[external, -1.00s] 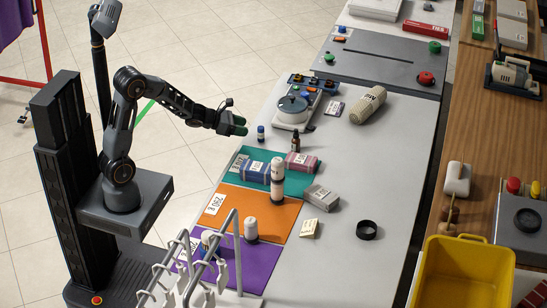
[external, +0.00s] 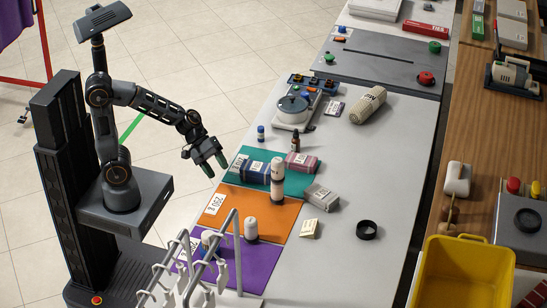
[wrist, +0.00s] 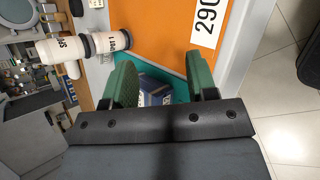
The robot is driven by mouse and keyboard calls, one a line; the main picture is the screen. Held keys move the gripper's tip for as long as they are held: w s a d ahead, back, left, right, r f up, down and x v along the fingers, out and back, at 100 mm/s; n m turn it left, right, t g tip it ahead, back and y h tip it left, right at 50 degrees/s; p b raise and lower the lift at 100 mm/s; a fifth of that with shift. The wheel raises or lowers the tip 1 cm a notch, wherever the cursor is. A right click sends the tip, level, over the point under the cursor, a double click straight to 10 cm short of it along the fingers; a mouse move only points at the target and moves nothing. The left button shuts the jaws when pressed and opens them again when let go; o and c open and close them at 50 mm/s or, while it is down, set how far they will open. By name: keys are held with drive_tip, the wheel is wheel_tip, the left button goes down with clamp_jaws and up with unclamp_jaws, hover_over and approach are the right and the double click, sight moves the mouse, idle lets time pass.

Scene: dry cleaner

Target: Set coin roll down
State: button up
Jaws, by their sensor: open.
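My gripper (external: 214,165) is open and empty, with green fingertips pointing down above the near edge of the counter, beside the teal mat (external: 234,171). In the wrist view the gripper (wrist: 164,78) has its two fingers spread apart, with a blue bundle (wrist: 156,92) seen below between them. I cannot tell for sure which object is the coin roll. White cylinders with dark bands (external: 277,183) stand in an upright column near the teal and orange mats. A blue wrapped bundle (external: 256,173) lies on the teal mat. No object is held.
An orange mat (external: 225,198) and a purple mat (external: 262,262) lie nearer the rack (external: 232,245). A white bottle (external: 251,229), a grey box (external: 321,197) and a black ring (external: 366,230) stand around. The counter's right side is mostly clear.

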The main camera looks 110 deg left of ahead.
drive_tip(key=s+d+m+g+y, duration=0.2)
drive_tip(key=s+d+m+g, duration=0.1)
drive_tip(key=m, duration=0.6)
drive_tip(key=s+d+m+g+y, duration=0.2)
drive_tip(key=s+d+m, duration=0.2)
drive_tip(key=s+m, duration=0.3)
drive_tip(key=m, duration=0.3)
drive_tip(key=shift+s+d+f+g, duration=0.25)
drive_tip(key=shift+s+d+g, duration=0.1)
drive_tip(key=shift+s+g, duration=0.05)
